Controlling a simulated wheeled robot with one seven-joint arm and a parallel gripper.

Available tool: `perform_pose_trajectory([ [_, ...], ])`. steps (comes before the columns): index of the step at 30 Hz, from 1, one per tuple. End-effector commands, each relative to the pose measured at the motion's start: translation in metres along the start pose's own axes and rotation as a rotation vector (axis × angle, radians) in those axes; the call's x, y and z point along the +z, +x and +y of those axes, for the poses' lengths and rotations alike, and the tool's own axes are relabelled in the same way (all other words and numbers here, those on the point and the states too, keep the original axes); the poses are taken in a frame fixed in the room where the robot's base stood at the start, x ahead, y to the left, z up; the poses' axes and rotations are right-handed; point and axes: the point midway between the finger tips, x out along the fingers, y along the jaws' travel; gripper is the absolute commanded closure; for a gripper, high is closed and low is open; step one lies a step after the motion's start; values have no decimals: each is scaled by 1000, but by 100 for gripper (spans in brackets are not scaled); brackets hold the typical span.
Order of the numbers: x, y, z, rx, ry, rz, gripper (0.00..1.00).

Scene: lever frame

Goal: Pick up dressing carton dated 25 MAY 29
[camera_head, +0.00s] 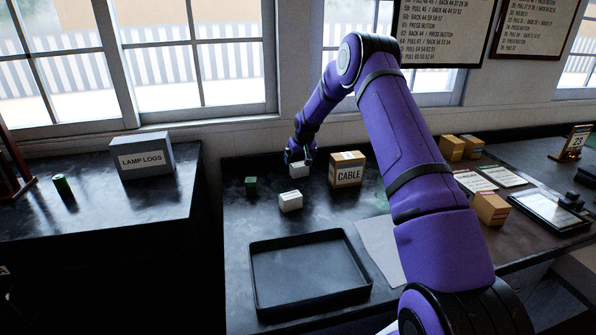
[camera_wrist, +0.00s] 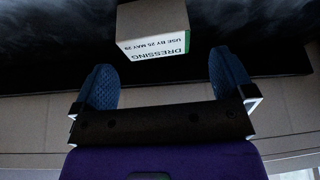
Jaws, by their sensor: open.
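A small carton (camera_wrist: 153,38) in the wrist view has a white face with upside-down print reading DRESSING, USE BY 25 MAY 29, and a green edge. It lies just beyond my open fingertips, roughly centred between them, with a gap. My gripper (camera_wrist: 163,82) is open and empty. In the head view my gripper (camera_head: 298,156) is low over the desk's far side, right at a small white carton (camera_head: 299,170), which seems to be the same one. A second white carton (camera_head: 290,202) stands nearer, its print too small to read. A green box (camera_head: 251,185) stands to the left.
A CABLE box (camera_head: 346,170) stands close to the right of my gripper. An empty black tray (camera_head: 262,291) lies at the front. The window wall (camera_head: 240,133) rises behind. A LAMP LOGS box (camera_head: 142,159) is on the separate left counter.

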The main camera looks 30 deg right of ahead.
Motion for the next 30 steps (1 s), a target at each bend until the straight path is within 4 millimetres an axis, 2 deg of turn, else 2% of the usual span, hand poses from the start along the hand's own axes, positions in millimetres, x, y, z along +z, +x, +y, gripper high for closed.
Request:
perform_pose_trajectory([
  [8, 2, 20, 1, 0, -1, 0, 0],
  [17, 5, 58, 3, 0, 0, 0, 0],
  [26, 4, 62, 3, 0, -1, 1, 0],
  [27, 4, 62, 3, 0, -1, 1, 5],
  [30, 4, 62, 3, 0, -1, 1, 28],
])
